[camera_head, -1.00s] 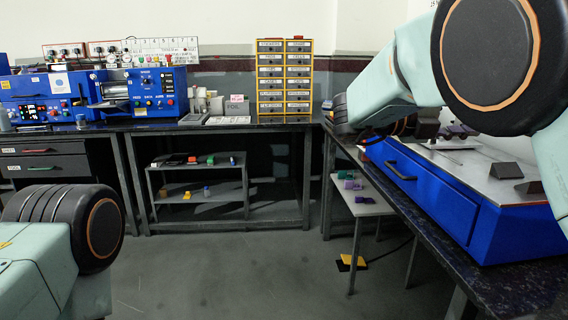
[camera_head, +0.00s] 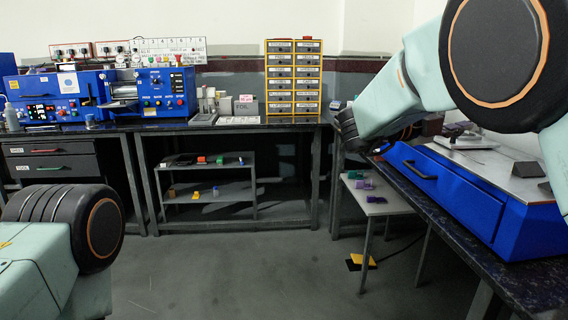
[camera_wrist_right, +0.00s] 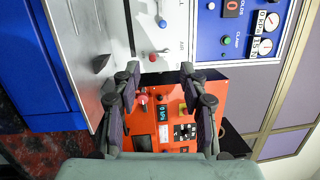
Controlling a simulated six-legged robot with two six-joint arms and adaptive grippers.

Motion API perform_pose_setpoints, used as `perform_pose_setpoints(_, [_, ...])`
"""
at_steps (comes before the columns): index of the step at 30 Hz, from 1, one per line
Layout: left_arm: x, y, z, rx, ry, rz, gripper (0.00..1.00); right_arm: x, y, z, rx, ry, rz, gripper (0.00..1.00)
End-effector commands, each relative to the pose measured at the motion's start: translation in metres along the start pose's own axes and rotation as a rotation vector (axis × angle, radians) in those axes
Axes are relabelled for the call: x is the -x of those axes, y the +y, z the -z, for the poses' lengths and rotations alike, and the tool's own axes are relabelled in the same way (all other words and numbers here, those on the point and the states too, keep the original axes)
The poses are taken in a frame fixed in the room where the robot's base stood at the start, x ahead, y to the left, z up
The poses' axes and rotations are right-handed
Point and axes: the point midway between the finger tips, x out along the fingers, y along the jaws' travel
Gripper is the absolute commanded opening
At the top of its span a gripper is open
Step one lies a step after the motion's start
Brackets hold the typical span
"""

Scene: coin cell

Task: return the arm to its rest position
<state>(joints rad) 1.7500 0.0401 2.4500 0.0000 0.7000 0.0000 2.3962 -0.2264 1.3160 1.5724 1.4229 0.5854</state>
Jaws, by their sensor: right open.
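My right arm (camera_head: 425,75) reaches in from the upper right of the head view, over the right-hand bench. Its gripper is not clearly visible there. In the right wrist view my right gripper (camera_wrist_right: 158,76) has its two dark fingers spread apart, with nothing held between them. An orange-red control box (camera_wrist_right: 203,105) with a small display shows behind the fingers; I cannot tell whether they touch it. My left arm (camera_head: 60,235) shows only as a link and black joint at the lower left, and its gripper is out of view.
A blue drawer unit (camera_head: 460,190) stands on the right bench, below my right arm. A small side table (camera_head: 385,204) holds purple and green pieces. The back bench carries blue machines (camera_head: 165,92) and a yellow drawer cabinet (camera_head: 293,78).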

Motion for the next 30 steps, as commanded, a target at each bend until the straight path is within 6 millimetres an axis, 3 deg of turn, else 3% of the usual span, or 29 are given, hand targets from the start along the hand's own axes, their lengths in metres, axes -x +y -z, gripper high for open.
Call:
perform_pose_setpoints(5, [0.001, 0.0, 0.0, 0.0, 0.0, 0.0, 0.43, -0.001, 0.021, -0.02, 0.24, -0.169, 0.069, 0.43])
perform_pose_setpoints(7, [0.003, 0.0, 0.0, 0.0, 0.0, 0.0, 0.43, 0.001, 0.039, -0.029, 0.37, -0.253, 0.095, 0.43])
perform_pose_setpoints(10, [0.006, 0.0, 0.0, 0.0, 0.0, 0.0, 0.43, 0.009, 0.085, -0.038, 0.614, -0.407, 0.129, 0.43])
perform_pose_setpoints(14, [0.013, 0.0, 0.0, 0.0, 0.0, 0.0, 0.43, 0.03, 0.166, -0.033, 0.959, -0.645, 0.153, 0.43])
perform_pose_setpoints(18, [0.02, 0.0, 0.0, 0.0, 0.0, 0.0, 0.43, 0.061, 0.248, -0.004, 1.256, -0.883, 0.149, 0.43])
perform_pose_setpoints(23, [0.028, 0.0, 0.0, 0.0, 0.0, 0.0, 0.43, 0.101, 0.327, 0.051, 1.526, -1.15, 0.119, 0.43])
perform_pose_setpoints(27, [0.035, 0.0, 0.0, 0.0, 0.0, 0.0, 0.43, 0.138, 0.381, 0.116, 1.711, -1.387, 0.072, 0.43])
perform_pose_setpoints(30, [0.04, 0.0, 0.0, 0.0, 0.0, 0.0, 0.43, 0.165, 0.409, 0.168, 1.814, -1.559, 0.026, 0.43])
